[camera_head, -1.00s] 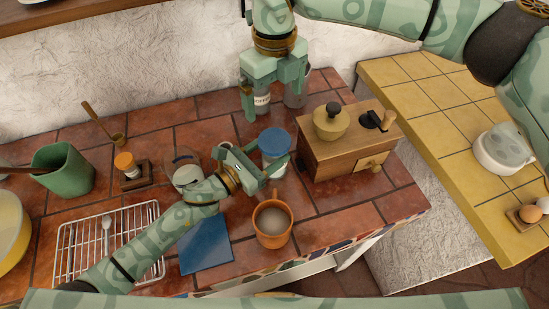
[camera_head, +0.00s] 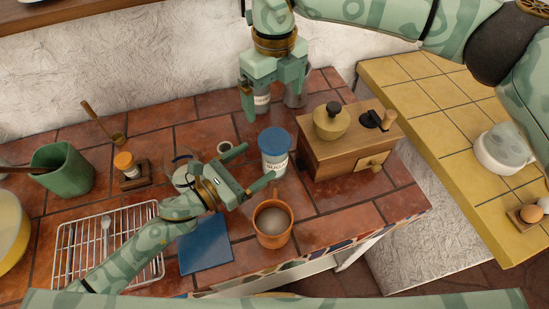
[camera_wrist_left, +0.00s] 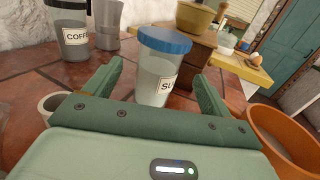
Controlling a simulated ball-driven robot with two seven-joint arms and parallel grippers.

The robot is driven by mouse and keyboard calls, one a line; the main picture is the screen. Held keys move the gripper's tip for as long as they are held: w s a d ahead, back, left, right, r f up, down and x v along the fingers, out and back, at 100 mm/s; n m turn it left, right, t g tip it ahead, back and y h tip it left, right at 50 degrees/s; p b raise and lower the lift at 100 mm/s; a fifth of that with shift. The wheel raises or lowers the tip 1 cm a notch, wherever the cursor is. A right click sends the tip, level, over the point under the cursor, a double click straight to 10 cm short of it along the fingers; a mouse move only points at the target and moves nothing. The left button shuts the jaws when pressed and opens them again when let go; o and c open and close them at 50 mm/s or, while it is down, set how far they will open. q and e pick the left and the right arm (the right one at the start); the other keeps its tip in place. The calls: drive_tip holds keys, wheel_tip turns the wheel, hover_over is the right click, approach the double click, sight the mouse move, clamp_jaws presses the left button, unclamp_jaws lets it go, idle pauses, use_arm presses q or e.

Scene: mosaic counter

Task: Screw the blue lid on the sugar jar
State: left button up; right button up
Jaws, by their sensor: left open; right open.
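The sugar jar (camera_head: 275,163) stands upright on the tiled counter, left of the wooden grinder. The blue lid (camera_head: 274,140) sits on top of its mouth; I cannot tell how tightly it is seated. My left gripper (camera_head: 259,166) is open, its fingers pointing at the jar, just short of it and low. In the left wrist view the jar (camera_wrist_left: 155,88) with its blue lid (camera_wrist_left: 164,39) shows beyond and between the open fingers (camera_wrist_left: 159,88). My right gripper (camera_head: 272,98) is open above the back of the counter, near the coffee jar (camera_head: 262,104).
A wooden grinder (camera_head: 345,155) stands close right of the jar. An orange mug (camera_head: 272,225) is in front, near my left gripper. A small white cup (camera_head: 224,147) is to the left. A blue mat (camera_head: 206,245), a wire rack (camera_head: 105,245) and a green pot (camera_head: 63,170) lie further left.

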use_arm(q)
drive_tip(key=b+v, duration=0.1)
drive_tip(key=v, duration=0.9)
drive_tip(key=shift+s+a, duration=0.25)
drive_tip(key=shift+s, duration=0.1)
